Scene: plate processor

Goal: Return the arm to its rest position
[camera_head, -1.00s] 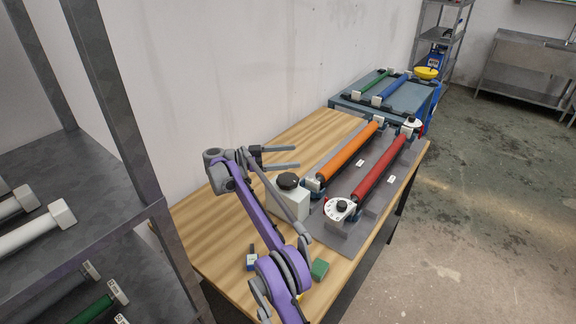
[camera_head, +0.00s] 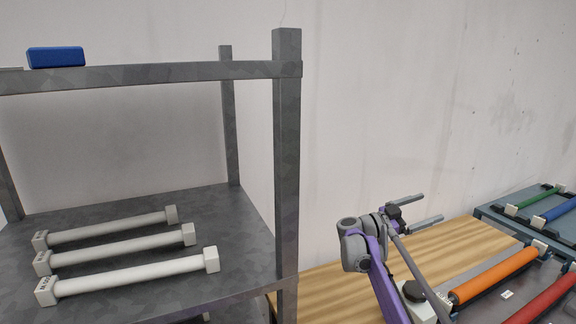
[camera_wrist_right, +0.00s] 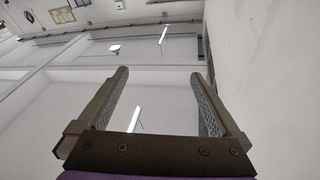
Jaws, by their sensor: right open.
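My right gripper (camera_head: 432,208) is in the head view, held above the wooden table (camera_head: 322,283) near the back wall. Its two fingers are apart and point to the right. Nothing is between them. In the right wrist view the open fingers (camera_wrist_right: 160,82) frame only the room's white ceiling and walls. My purple and grey right arm reaches up from the bottom of the head view. My left gripper is not in view.
A metal shelf (camera_head: 287,170) stands at left, holding several white rollers (camera_head: 140,272) and a blue block (camera_head: 56,57) on top. On the table at right are an orange roller (camera_head: 495,274) and a red roller (camera_head: 548,303). Behind them is a blue-grey stand (camera_head: 498,214) with green and blue rollers.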

